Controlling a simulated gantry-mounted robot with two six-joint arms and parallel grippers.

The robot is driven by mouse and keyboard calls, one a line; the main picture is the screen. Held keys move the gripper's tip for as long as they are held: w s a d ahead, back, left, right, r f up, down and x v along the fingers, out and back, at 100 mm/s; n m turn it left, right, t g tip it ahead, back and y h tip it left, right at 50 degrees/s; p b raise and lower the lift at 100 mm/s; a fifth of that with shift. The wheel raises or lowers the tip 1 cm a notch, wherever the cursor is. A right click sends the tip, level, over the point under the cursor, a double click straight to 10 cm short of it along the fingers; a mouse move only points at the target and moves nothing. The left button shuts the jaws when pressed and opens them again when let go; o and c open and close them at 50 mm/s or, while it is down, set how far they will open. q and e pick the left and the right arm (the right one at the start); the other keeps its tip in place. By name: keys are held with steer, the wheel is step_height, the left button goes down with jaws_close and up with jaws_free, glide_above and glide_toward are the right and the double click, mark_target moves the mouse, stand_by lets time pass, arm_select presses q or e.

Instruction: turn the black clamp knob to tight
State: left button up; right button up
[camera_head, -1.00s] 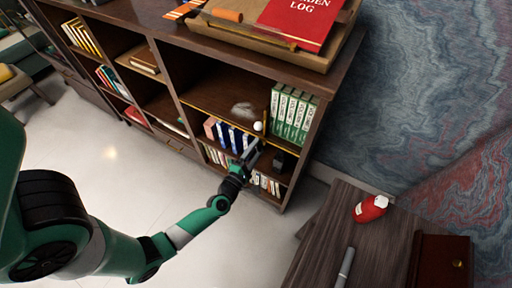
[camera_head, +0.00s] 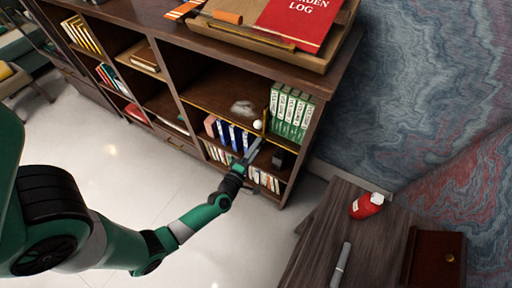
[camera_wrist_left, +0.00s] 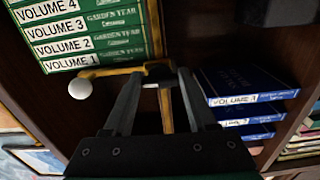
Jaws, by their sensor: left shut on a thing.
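A brass rail with a brass upright (camera_wrist_left: 166,108) crosses the bookshelf front, and a white ball (camera_wrist_left: 79,89) caps one end of a short brass arm. The ball also shows in the head view (camera_head: 257,124). My left gripper (camera_wrist_left: 160,75) reaches this fitting, with its two grey fingers on either side of the brass joint. It is shut on a small dark part there, apparently the black clamp knob, mostly hidden by the fingers and the joint. In the head view my left gripper (camera_head: 254,150) is at the shelf front. My right gripper is not in view.
Green volumes (camera_wrist_left: 86,36) stand to one side of the fitting and blue volumes (camera_wrist_left: 245,98) to the other. A black box (camera_head: 279,159) sits on the lower shelf. A side table with a red bottle (camera_head: 366,205) stands at the right.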

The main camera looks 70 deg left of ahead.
arm_select(q)
steer(key=o, duration=1.4)
steer(key=shift+c, duration=0.2)
steer(key=p+v, duration=0.3)
steer(key=v, duration=0.8)
steer(key=shift+s+d, duration=0.2)
steer(key=shift+s, duration=0.05)
